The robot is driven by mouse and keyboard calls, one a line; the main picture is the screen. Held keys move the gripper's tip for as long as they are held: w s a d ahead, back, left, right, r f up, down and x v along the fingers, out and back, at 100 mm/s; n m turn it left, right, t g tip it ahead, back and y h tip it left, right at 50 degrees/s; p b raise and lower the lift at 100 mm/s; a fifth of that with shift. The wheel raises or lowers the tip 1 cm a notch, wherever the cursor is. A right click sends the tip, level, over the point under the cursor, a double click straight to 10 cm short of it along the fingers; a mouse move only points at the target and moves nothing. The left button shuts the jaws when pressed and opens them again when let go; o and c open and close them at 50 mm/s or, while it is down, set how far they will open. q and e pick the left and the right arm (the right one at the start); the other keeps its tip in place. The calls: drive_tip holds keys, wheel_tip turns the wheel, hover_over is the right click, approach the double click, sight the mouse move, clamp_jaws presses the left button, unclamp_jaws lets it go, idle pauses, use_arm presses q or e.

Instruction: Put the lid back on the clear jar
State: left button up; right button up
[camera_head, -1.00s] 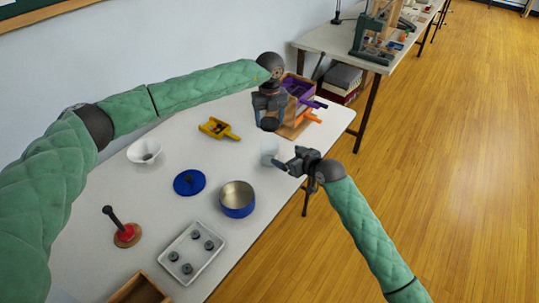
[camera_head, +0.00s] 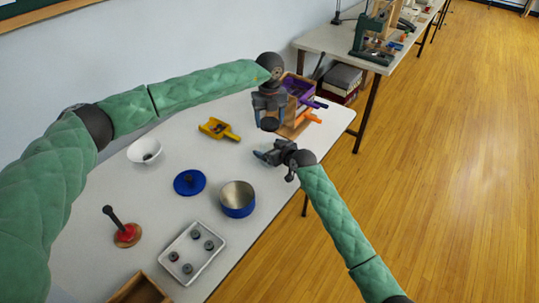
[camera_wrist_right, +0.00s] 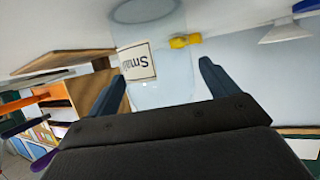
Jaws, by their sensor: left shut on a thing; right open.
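My left gripper (camera_head: 268,121) is shut on a dark round lid (camera_head: 269,125) and holds it above the right end of the table. My right gripper (camera_head: 262,155) is open, lower and just in front of the lid in the head view. The clear jar (camera_wrist_right: 172,88) with a white label reading "Small" (camera_wrist_right: 138,61) shows in the right wrist view, between the spread fingers of my right gripper (camera_wrist_right: 160,80). Contact with the fingers cannot be told. In the head view the jar is mostly hidden by my right gripper.
A wooden organizer (camera_head: 283,131) with purple and orange parts stands close behind the grippers.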

drive_tip(key=shift+w+a, duration=0.1)
drive_tip(key=c, duration=1.5)
use_arm(q)
drive_tip(key=shift+f, duration=2.5)
drive_tip(key=shift+f, duration=0.85)
drive_tip(key=shift+f, duration=0.55)
use_arm(e)
clamp_jaws()
use_arm(q)
drive_tip(key=shift+m, duration=1.6)
use_arm(e)
drive_tip(key=shift+f, duration=0.1)
